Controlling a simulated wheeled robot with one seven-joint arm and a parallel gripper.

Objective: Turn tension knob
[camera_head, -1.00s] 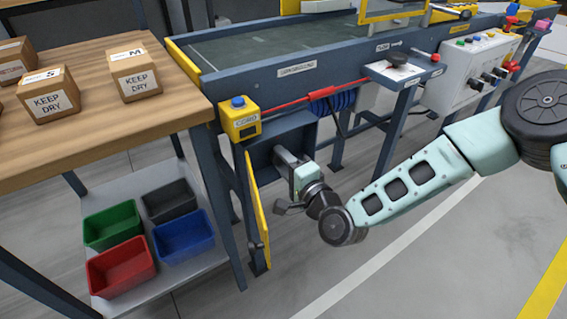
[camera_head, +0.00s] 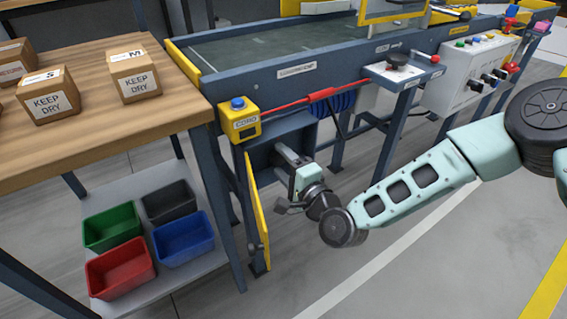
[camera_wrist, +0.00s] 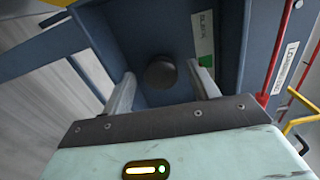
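The tension knob (camera_wrist: 161,72) is a dark round knob on the back wall of an open blue box, seen in the wrist view. My gripper (camera_wrist: 163,78) is open, with one finger on each side of the knob in that view. A gap shows between each finger and the knob, and I cannot tell how deep the fingers reach. In the head view my gripper (camera_head: 283,149) points into the blue box (camera_head: 262,157) under the conveyor. The knob is hidden there.
A yellow door (camera_head: 256,211) stands open at the box's left side. A yellow box with a blue button (camera_head: 240,121) is just above, with a red cord running right. A wooden table (camera_head: 105,110) with cartons stands at left, with coloured bins below. The floor at lower right is clear.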

